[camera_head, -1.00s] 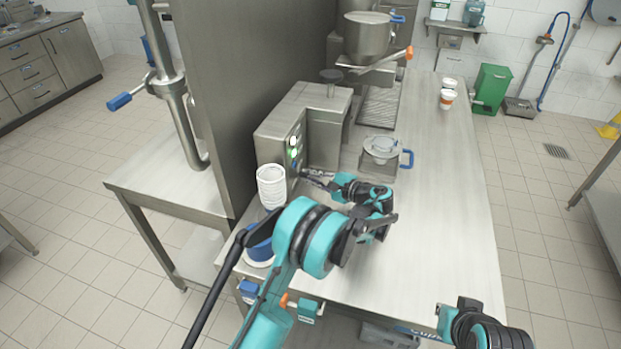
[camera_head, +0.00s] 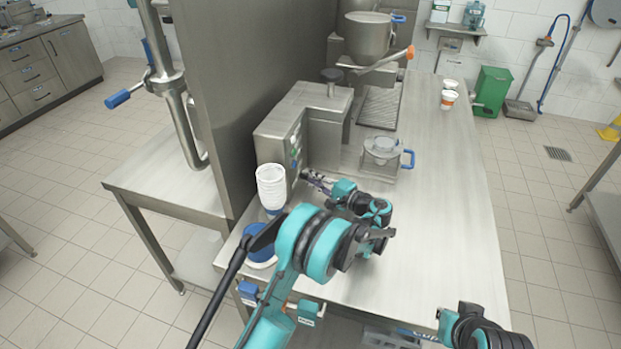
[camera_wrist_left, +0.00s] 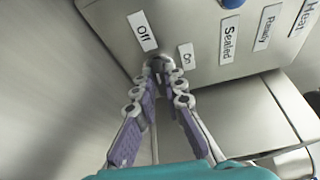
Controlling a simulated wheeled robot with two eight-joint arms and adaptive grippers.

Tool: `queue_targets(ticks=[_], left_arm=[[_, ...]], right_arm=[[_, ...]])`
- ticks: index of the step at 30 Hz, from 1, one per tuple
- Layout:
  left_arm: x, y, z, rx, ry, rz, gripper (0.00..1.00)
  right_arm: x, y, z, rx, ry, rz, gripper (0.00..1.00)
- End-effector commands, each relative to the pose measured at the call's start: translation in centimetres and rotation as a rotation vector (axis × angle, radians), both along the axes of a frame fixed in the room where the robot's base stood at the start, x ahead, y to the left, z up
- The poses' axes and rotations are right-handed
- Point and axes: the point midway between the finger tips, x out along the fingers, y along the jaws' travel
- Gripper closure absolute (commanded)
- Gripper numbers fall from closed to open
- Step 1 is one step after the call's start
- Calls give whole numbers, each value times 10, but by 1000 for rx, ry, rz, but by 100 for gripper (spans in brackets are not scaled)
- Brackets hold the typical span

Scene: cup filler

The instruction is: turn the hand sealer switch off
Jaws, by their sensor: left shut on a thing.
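The hand sealer (camera_head: 325,125) is a grey metal machine at the back left of the table. Its front panel also shows in the wrist view (camera_wrist_left: 110,12). There the small metal switch (camera_wrist_left: 157,63) sits between the "Off" label (camera_wrist_left: 142,31) and the "On" label (camera_wrist_left: 186,56). My left gripper (camera_head: 308,176) reaches the panel, and in the wrist view its purple-padded fingers (camera_wrist_left: 160,78) are shut on the switch, partly hiding it. I cannot tell exactly which way the switch points. The right arm shows at lower right, but its gripper is not visible.
A stack of white cups (camera_head: 271,185) stands close left of my left gripper. A small metal fixture with a blue handle (camera_head: 382,150) stands behind it. A steel pot (camera_head: 366,35) is farther back.

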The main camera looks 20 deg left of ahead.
Motion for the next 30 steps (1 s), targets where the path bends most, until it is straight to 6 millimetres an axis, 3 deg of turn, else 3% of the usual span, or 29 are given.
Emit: queue_targets(ticks=[5, 6, 8, 9, 20, 30], left_arm=[[0, 0, -1, -2, 2, 1, 100], [0, 0, -1, -2, 2, 1, 87], [0, 0, -1, -2, 2, 1, 72], [0, 0, -1, -2, 2, 0, 69], [-2, -5, 0, -1, 1, -1, 69], [-29, -66, 3, -1, 2, -4, 69]], right_arm=[[0, 0, 0, 0, 0, 0, 100], [0, 0, 0, 0, 0, 0, 100], [0, 0, 0, 0, 0, 0, 100], [0, 0, 0, 0, 0, 0, 100], [0, 0, 0, 0, 0, 0, 100], [0, 0, 0, 0, 0, 0, 100]])
